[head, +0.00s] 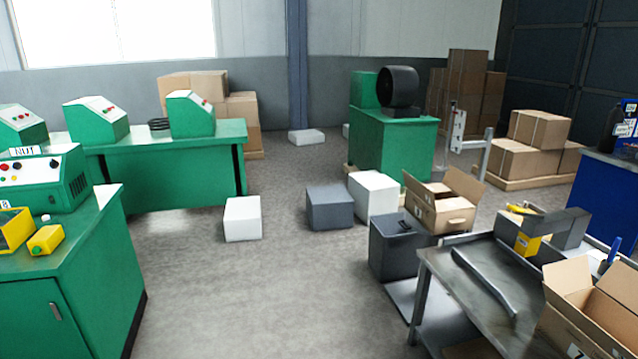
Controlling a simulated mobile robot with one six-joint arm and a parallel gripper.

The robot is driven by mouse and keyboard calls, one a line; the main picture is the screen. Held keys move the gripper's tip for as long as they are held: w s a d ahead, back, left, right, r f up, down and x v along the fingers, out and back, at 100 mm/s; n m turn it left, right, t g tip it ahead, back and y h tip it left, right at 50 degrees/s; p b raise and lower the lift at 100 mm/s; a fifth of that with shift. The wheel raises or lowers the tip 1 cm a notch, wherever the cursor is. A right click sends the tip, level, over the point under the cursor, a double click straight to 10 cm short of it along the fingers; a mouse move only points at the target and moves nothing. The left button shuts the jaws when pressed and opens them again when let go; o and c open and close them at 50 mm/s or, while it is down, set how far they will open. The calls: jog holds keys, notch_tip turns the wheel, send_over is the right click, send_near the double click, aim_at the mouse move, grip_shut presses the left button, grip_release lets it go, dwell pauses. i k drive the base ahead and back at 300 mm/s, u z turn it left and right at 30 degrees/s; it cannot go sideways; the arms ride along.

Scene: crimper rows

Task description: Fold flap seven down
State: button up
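An open cardboard box (596,322) stands at the bottom right corner, cut off by the frame edge. A raised flap (567,279) shows on its left side, and part of another flap (621,285) shows at the right edge. A dark mark on a light label shows low on its front, but I cannot read it surely as a seven. A second open cardboard box (440,214) stands further back with its flaps raised; I cannot read a number on it. My gripper is not in view.
Green benches (85,282) with control boxes fill the left. White and grey blocks (329,207) stand on the floor. The middle floor is clear.

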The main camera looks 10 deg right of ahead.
aim_at(425, 194)
jog(key=z, duration=0.15)
jog(key=i, duration=2)
jog(key=z, duration=0.1)
